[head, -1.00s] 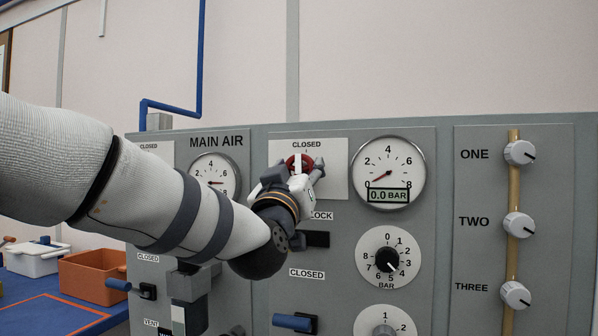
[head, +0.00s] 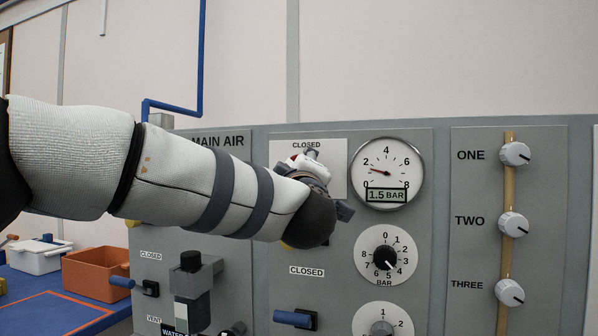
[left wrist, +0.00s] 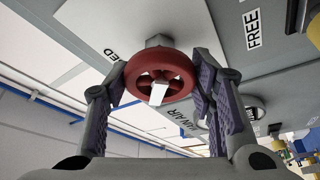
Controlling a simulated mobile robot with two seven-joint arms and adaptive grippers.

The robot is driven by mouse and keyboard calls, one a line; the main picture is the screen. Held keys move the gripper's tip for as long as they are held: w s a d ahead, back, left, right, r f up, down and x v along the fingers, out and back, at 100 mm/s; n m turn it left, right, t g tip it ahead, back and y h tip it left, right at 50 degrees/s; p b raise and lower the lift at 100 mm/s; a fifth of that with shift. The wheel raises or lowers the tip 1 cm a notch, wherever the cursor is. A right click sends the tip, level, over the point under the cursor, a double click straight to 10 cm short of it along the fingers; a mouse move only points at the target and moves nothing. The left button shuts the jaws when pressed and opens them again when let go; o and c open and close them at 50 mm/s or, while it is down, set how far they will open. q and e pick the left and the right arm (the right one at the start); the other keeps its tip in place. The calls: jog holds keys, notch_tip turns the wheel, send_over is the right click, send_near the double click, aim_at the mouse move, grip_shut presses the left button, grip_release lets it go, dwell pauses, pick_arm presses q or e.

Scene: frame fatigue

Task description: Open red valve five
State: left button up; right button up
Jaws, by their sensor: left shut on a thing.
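The red valve (left wrist: 160,62) is a round handwheel with a white pointer, on a white plate (head: 334,178) marked CLOSED. In the left wrist view it sits between the fingers of my left gripper (left wrist: 158,88), which is shut on its rim. In the head view my left gripper (head: 312,165) and wrist hide nearly all of the wheel. The gauge (head: 387,173) right of it reads 1.5 BAR on its display. My right gripper is not in view.
A BAR dial (head: 386,258) sits below the gauge. Knobs marked ONE (head: 515,154), TWO (head: 514,225) and THREE (head: 509,292) stand at right. A blue lever (head: 293,319) sticks out below the valve. An orange bin (head: 95,273) is on the left table.

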pick_arm(q)
jog(key=n+g, duration=0.1)
jog(key=n, duration=0.3)
jog(key=shift+n+g+y, duration=0.4)
jog(key=shift+n+g, duration=0.7)
jog(key=shift+n, duration=1.1)
jog(key=o, duration=1.2)
jog(key=shift+d, duration=0.1)
jog(key=s, duration=0.8)
jog(key=s+r, duration=0.1)
jog(key=s, duration=0.3)
jog(key=shift+d, duration=0.35)
